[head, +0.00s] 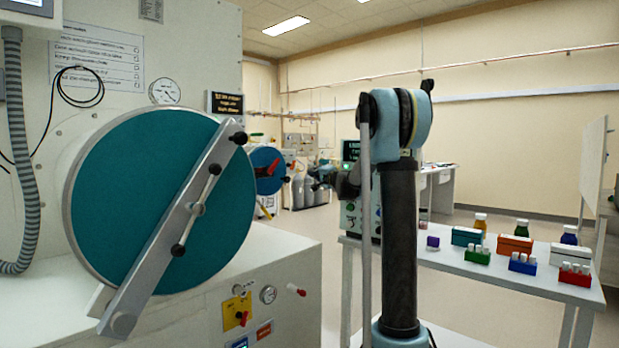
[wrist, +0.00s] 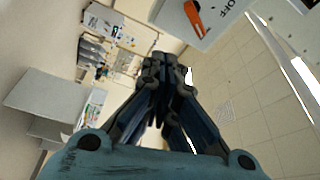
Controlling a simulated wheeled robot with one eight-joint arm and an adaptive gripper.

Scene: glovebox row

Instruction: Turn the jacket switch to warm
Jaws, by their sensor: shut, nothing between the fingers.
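In the wrist view an orange switch handle (wrist: 194,18) sits on a pale panel (wrist: 212,35) at the top edge. The word OFF is printed beside it; other labels are cut off. I cannot tell for sure that this is the jacket switch. My gripper (wrist: 165,68) is shut and empty, its fingertips below and apart from that panel in the picture. In the head view my gripper (head: 322,181) is small and dark, left of my arm's column. A control box (head: 351,222) with a dark screen stands behind my arm, partly hidden.
A large teal round door (head: 130,190) with a metal bar fills the left. A yellow plate (head: 236,305) with a red knob is on the cabinet front below. A table (head: 450,262) with bottles and racks stands at right. Open floor lies beyond.

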